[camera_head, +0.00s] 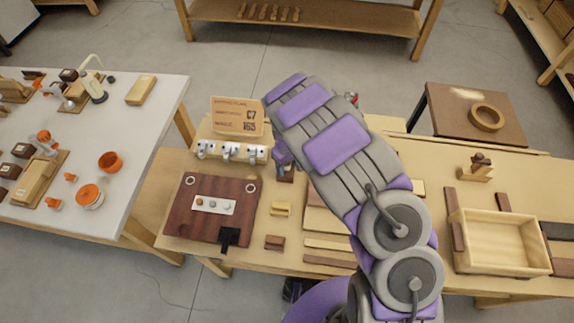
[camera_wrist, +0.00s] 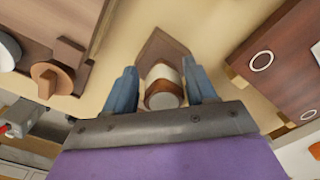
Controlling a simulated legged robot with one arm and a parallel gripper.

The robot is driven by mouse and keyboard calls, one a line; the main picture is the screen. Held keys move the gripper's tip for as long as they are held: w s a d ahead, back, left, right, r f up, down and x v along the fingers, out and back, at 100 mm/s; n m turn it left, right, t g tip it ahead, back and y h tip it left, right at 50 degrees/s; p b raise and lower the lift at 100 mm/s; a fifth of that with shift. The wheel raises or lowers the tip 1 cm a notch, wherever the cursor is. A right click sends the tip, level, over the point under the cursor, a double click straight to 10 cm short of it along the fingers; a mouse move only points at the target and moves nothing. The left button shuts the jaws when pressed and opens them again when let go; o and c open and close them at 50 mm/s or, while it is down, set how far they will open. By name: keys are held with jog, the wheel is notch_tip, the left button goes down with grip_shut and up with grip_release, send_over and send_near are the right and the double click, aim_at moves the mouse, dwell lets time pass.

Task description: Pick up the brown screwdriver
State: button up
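My gripper (camera_wrist: 160,72) points down at the bench, with its two blue fingers apart. Between the fingers is a short round thing with a white band and brown parts (camera_wrist: 162,84); small gaps seem to show on both sides. It stands on or in front of a brown pointed piece (camera_wrist: 163,45). I cannot tell whether this is the brown screwdriver, as no full shaft or handle shows. In the head view my arm hides most of this spot, and only a small brown block (camera_head: 286,176) shows below my gripper (camera_head: 283,152).
A dark wood board (camera_head: 185,222) lies left of my gripper. A hook rack with a sign (camera_head: 237,117) stands behind it. A yellow block (camera_head: 280,209) and a brown block (camera_head: 274,242) sit nearby. A wooden tray (camera_head: 497,240) is at the right.

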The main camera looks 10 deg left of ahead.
jog(key=shift+a+f, duration=0.1)
jog(key=shift+a, duration=0.4)
jog(key=c, duration=0.5)
jog(key=shift+d, duration=0.3)
jog(key=shift+c, duration=1.3)
jog(key=shift+d, duration=0.2)
jog(key=shift+a+r, duration=0.2)
jog(key=shift+r, duration=0.3)
notch_tip(320, 180, up, 3)
jog(key=shift+a+r+p, duration=0.1)
jog(key=shift+p, duration=0.4)
jog(key=s+a+r+p, duration=0.1)
jog(key=s+a, duration=0.2)
jog(key=s, duration=1.2)
jog(key=shift+s+a, duration=0.15)
jog(key=shift+s, duration=0.15)
